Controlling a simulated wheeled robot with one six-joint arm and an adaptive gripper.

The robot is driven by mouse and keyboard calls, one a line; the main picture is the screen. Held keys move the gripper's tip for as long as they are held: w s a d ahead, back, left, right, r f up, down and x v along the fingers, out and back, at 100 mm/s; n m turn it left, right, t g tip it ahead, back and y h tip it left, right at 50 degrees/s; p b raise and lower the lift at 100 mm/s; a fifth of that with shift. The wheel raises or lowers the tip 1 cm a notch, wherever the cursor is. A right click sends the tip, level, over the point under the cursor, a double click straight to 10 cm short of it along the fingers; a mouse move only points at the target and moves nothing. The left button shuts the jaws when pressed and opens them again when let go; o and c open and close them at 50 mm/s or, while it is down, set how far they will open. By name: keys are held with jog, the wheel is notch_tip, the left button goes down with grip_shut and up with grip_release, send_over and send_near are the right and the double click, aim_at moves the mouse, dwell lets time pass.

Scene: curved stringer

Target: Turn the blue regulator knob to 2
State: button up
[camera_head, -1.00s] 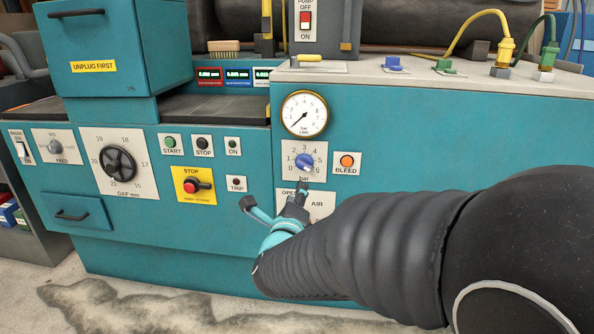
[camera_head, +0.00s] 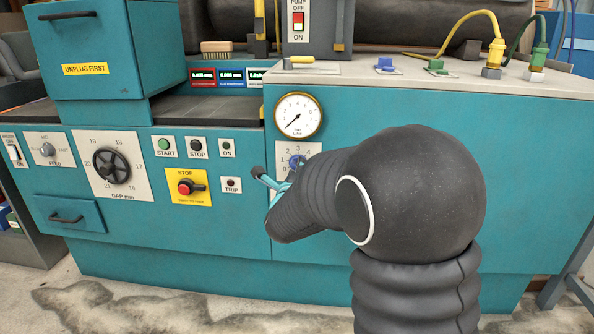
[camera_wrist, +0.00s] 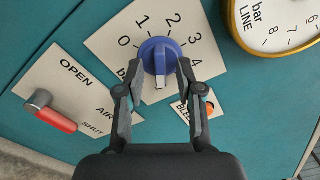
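The blue regulator knob (camera_wrist: 160,60) sits on a white plate with printed numbers in the wrist view. 0 and 1 are on its left, 2 above, 3 and 4 on its right. The knob's raised grip runs roughly up and down in that view; I cannot tell its exact setting. My gripper (camera_wrist: 160,75) is open, with one finger on each side of the grip and gaps visible. In the head view the knob (camera_head: 296,160) is partly hidden by my arm, and my gripper (camera_head: 270,183) is just below and left of it.
A red-handled air valve (camera_wrist: 50,112) and an orange bleed button (camera_wrist: 208,108) lie close to my fingers. The round pressure gauge (camera_head: 298,115) is above the knob. The yellow stop plate (camera_head: 188,187) is to the left. The worktop above carries cables and fittings.

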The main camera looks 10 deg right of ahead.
grip_shut()
jog(key=shift+n+b, duration=0.3)
